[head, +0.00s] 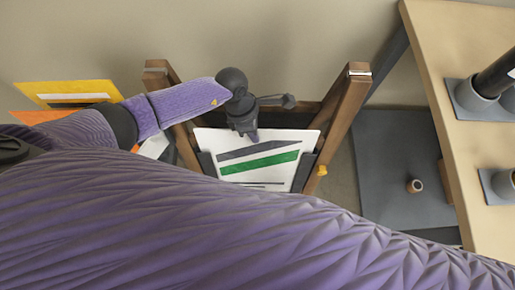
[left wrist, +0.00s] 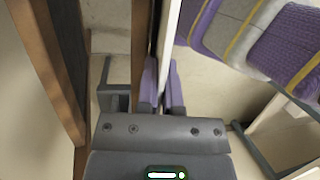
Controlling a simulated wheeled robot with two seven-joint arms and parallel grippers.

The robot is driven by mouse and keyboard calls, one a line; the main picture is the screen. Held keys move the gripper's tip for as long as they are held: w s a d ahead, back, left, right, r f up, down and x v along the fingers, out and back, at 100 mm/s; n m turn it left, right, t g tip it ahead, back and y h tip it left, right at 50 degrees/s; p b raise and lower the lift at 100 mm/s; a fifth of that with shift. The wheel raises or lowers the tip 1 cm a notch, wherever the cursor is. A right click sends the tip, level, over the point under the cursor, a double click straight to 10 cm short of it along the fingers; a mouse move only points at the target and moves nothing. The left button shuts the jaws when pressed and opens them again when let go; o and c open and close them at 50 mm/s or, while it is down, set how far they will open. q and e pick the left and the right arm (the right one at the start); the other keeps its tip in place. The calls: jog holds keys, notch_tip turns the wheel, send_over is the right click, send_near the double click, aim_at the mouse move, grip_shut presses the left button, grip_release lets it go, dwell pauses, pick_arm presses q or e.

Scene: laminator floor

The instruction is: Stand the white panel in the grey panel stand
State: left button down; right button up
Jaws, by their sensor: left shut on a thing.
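The white panel (head: 287,182), with a grey and a green stripe, shows in the middle of the head view between two wooden posts. My left gripper (head: 251,135) is shut on its upper edge. In the left wrist view the panel (left wrist: 169,35) is a thin white edge running between the purple fingers (left wrist: 162,92). Dark grey pieces that look like the grey panel stand (head: 305,173) show at both sides of the panel. A grey bracket (left wrist: 114,88) shows beside the fingers. The panel's lower edge is hidden by my arm, so I cannot tell whether it is seated. My right gripper is not in view.
Wooden posts (head: 342,115) flank the panel closely. Yellow (head: 95,88) and orange panels lie at the left. A light wooden table (head: 445,60) with grey holders stands at the right. A dark grey mat (head: 390,150) with a small brown cup (head: 415,186) lies below it.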

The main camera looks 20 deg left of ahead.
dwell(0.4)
pick_arm(q)
jog(key=w+d+r+p+v, duration=0.1)
jog(key=d+p+v, duration=0.2)
jog(key=p+v, duration=0.8)
jog(key=w+d+r+p+v, duration=0.1)
jog(key=d+p+v, duration=0.3)
jog(key=p+v, duration=0.6)
jog(key=w+v, duration=0.1)
jog(key=v, duration=1)
jog(key=shift+r+p, duration=0.4)
jog(key=shift+r, duration=0.05)
jog(key=shift+d, duration=0.1)
